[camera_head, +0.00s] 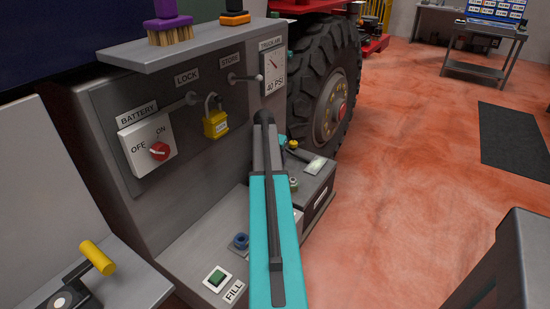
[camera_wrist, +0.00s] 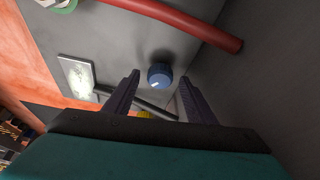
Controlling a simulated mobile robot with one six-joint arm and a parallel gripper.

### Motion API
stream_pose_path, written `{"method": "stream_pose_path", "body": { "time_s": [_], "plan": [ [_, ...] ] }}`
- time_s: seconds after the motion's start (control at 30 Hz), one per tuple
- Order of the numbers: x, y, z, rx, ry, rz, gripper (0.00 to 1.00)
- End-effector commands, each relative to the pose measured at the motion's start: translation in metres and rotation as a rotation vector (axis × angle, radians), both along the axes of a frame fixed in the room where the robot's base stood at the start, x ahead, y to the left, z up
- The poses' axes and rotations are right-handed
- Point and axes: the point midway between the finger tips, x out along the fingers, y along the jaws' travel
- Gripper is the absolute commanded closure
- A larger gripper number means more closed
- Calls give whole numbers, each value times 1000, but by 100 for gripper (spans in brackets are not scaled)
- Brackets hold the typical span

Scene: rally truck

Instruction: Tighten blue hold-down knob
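A round blue knob (camera_wrist: 159,75) with a white mark on its face stands on a dark grey surface in the wrist view. My gripper (camera_wrist: 157,88) is open, its two dark fingers apart, with the knob showing between and just beyond the fingertips. Nothing is held, and I cannot see contact. In the head view my teal arm hides the gripper. A blue ring-like fitting (camera_head: 240,241) shows there on the grey shelf left of the arm; I cannot tell whether it is the same knob.
A red hose (camera_wrist: 190,22) crosses above the knob, and a pale plate (camera_wrist: 77,77) lies to its left. Open floor (camera_head: 400,200) lies right.

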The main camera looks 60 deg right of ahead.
Motion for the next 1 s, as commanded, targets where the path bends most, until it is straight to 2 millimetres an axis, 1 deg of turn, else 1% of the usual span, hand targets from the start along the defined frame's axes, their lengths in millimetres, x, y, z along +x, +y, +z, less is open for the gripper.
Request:
{"method": "stream_pose_path", "body": {
  "time_s": [0.27, 0.47, 0.67, 1.0],
  "plan": [
    [0, 0, 0, 1, 1, 0, 50],
    [-1, 4, 7, 1, 0, 0, 50],
    [-2, 12, 26, 0, 0, 0, 50],
    [-4, 30, 71, -1, -1, 0, 50]
  ]
}}
